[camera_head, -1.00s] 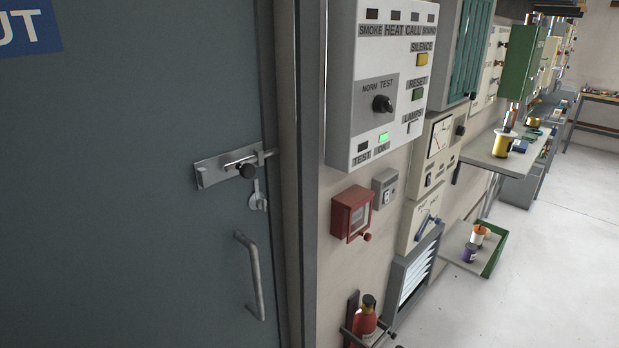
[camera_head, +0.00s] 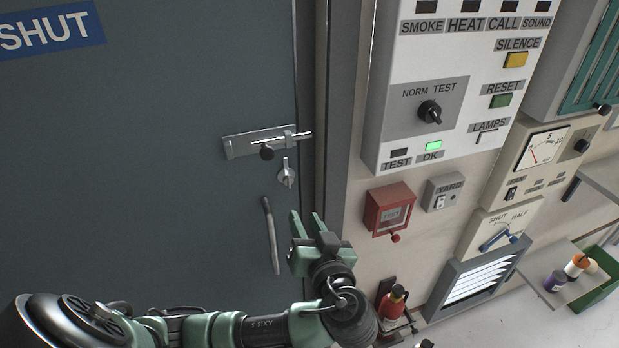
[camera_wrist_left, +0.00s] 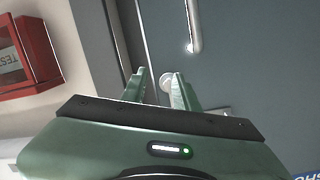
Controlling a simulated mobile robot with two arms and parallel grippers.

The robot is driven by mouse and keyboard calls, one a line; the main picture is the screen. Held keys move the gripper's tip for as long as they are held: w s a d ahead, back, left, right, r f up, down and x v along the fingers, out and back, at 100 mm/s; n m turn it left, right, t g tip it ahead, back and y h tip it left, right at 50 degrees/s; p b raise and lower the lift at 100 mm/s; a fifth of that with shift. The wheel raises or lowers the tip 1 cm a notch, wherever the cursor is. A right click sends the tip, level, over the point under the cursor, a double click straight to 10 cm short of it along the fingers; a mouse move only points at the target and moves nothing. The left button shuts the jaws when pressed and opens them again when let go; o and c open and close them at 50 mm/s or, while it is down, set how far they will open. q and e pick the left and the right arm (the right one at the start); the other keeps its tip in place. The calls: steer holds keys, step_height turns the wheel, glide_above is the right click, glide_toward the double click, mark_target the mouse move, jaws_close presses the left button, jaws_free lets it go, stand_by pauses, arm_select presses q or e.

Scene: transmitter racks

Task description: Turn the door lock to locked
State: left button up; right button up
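The door lock (camera_head: 287,173) is a small metal turn piece on a light plate on the grey door (camera_head: 150,190), below the slide bolt (camera_head: 266,141) and above the door handle (camera_head: 271,235). My left gripper (camera_head: 306,222) is just below and right of the lock, apart from it, fingers pointing up and spread with nothing between them. In the left wrist view the gripper (camera_wrist_left: 160,85) is open, and a round pale part of the lock (camera_wrist_left: 168,82) shows between its fingertips. The right gripper is not in view.
An alarm panel (camera_head: 385,120) with a knob and buttons is on the wall to the right. Below it are a red call box (camera_head: 377,212), a small grey switch box (camera_head: 430,192) and a red extinguisher (camera_head: 391,303). The door frame (camera_head: 341,120) stands beside the lock.

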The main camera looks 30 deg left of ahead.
mark_target(290, 183)
arm_select(q)
steer(key=shift+n+t+y, duration=0.4)
steer(key=shift+n+y, duration=0.3)
steer(key=shift+y, duration=0.2)
steer(key=w+a+r+p, duration=0.1)
steer(key=a, duration=0.1)
steer(key=w+a+r+p, duration=0.1)
steer(key=w+a, duration=0.1)
steer(key=w+a+r+p, duration=0.1)
steer(key=w+a, duration=0.1)
steer(key=shift+a+r+p, duration=0.3)
steer(key=shift+a+p, duration=0.05)
steer(key=shift+a, duration=0.05)
steer(key=shift+w+a, duration=0.1)
steer(key=shift+a, duration=0.1)
steer(key=shift+f, duration=0.15)
steer(key=shift+w, duration=0.1)
jaws_close()
